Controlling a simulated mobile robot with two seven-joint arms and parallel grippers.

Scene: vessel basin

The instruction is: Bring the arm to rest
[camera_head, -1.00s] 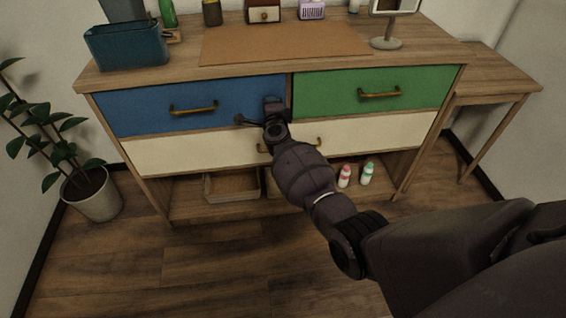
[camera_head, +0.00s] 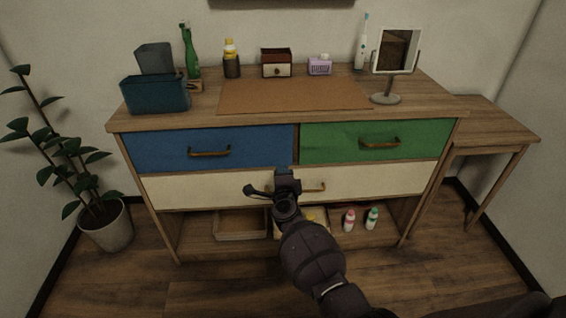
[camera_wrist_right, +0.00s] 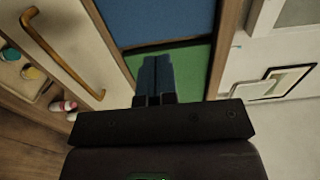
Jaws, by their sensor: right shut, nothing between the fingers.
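My right gripper (camera_head: 284,177) is in front of the dresser, before the cream drawer (camera_head: 180,188) and near its brass handle (camera_head: 315,188). Its fingers show shut and empty in the right wrist view (camera_wrist_right: 155,78), with the blue drawer and green drawer (camera_wrist_right: 190,65) beyond them. The right arm reaches up from the bottom of the head view. My left gripper is not in view.
The blue drawer (camera_head: 170,150) and green drawer (camera_head: 340,140) look closed. The dresser top holds a teal bin (camera_head: 155,95), bottles, a mat (camera_head: 290,96) and a mirror (camera_head: 395,50). A plant (camera_head: 105,225) stands left, a side table (camera_head: 495,125) right.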

